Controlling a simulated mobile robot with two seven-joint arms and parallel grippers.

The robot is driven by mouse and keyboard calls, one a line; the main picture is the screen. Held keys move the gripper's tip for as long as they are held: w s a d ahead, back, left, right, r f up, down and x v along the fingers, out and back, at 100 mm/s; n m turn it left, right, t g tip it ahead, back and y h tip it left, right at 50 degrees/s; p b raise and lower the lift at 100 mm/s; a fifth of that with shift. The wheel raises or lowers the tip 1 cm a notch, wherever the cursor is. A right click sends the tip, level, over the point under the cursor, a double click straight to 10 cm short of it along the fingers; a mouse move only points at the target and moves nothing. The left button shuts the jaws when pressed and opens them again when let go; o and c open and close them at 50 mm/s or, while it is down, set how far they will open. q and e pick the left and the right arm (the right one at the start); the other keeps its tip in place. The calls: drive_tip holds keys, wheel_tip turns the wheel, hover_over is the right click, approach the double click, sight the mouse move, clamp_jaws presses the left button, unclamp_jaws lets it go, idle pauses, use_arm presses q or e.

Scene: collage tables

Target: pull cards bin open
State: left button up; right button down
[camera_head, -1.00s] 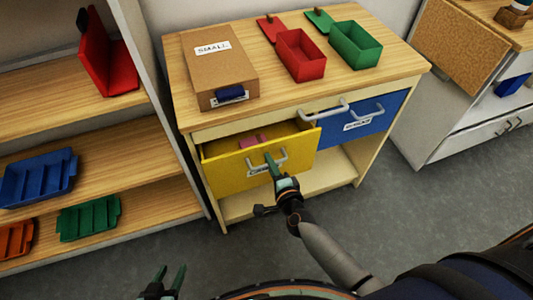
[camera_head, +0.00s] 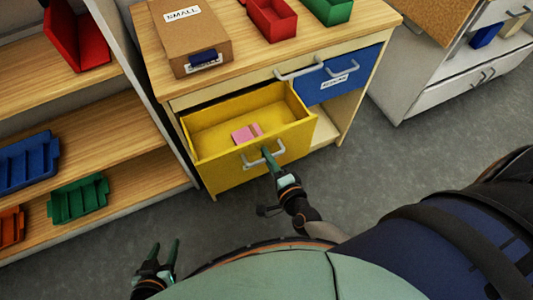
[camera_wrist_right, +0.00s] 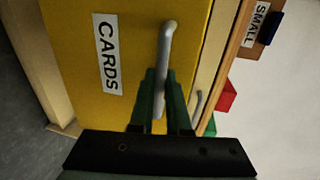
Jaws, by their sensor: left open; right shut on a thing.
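The yellow cards bin (camera_head: 232,165) is a drawer pulled well out of the wooden cabinet in the head view. A pink block (camera_head: 247,133) lies inside it. Its front carries a grey handle (camera_head: 264,155) and, in the right wrist view, a CARDS label (camera_wrist_right: 108,53). My right gripper (camera_head: 267,156) is shut on this handle (camera_wrist_right: 163,62); its green fingers (camera_wrist_right: 161,95) flank the bar in the right wrist view. My left gripper (camera_head: 163,252) is open and empty, low at the left over the floor, apart from the bin.
A blue drawer (camera_head: 338,80) is closed at the right. A cardboard SMALL box (camera_head: 190,35), a red bin (camera_head: 272,18) and a green bin (camera_head: 328,8) stand on top. Shelves with blue (camera_head: 28,163) and green (camera_head: 78,198) trays are at the left.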

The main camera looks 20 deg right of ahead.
drive_tip(key=c, duration=0.9)
unclamp_jaws()
